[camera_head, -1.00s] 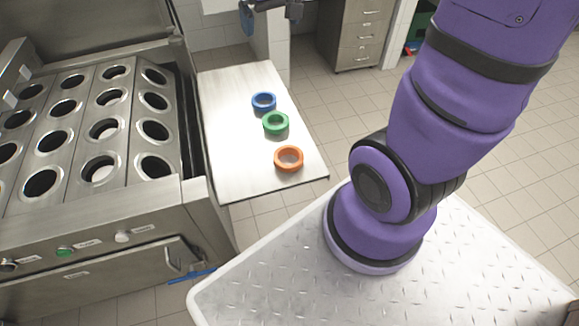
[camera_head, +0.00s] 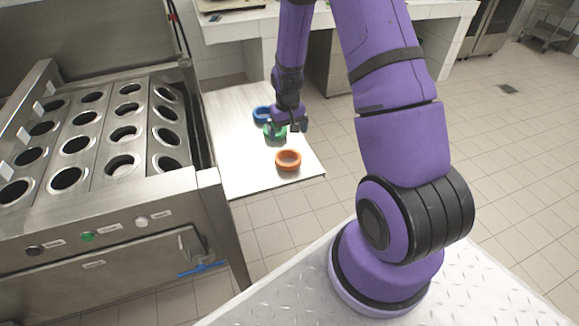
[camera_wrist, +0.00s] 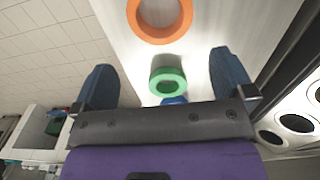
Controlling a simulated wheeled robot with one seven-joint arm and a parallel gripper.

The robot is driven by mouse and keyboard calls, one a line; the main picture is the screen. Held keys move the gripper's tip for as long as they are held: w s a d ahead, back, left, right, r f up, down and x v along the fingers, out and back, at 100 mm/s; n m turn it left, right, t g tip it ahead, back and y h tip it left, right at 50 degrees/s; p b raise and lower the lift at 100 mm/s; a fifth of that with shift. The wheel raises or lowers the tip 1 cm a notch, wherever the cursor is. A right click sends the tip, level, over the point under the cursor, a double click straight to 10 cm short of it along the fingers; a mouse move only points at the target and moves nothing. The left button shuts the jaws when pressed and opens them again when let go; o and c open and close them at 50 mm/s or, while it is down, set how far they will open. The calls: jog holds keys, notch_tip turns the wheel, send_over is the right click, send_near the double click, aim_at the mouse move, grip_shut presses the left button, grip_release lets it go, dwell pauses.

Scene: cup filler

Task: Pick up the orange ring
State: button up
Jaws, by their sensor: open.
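The orange ring (camera_head: 288,160) lies flat on the metal side shelf (camera_head: 240,180), nearest to me of three rings. In the wrist view the orange ring (camera_wrist: 160,34) is at the top centre, cut by the frame edge, beyond the fingertips. My gripper (camera_head: 287,130) is above the shelf, over the green ring (camera_head: 268,136) and partly hiding it. In the wrist view my gripper (camera_wrist: 160,75) is open and empty, with blue fingers wide apart. The green ring (camera_wrist: 168,80) shows between them, below. The blue ring (camera_head: 261,113) lies farther back.
A steel machine (camera_head: 110,170) with rows of round holes stands left of the shelf, its raised edge beside it. The shelf's front part is clear. A white counter (camera_head: 350,12) and cabinet stand behind. My white textured base top is at the lower right.

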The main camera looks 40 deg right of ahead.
aim_at(288, 163)
jog(key=shift+s+a+f, duration=0.1)
jog(key=shift+s+f, duration=0.05)
jog(key=shift+f, duration=5.6)
jog(key=c, duration=0.6)
jog(key=shift+r, duration=0.15)
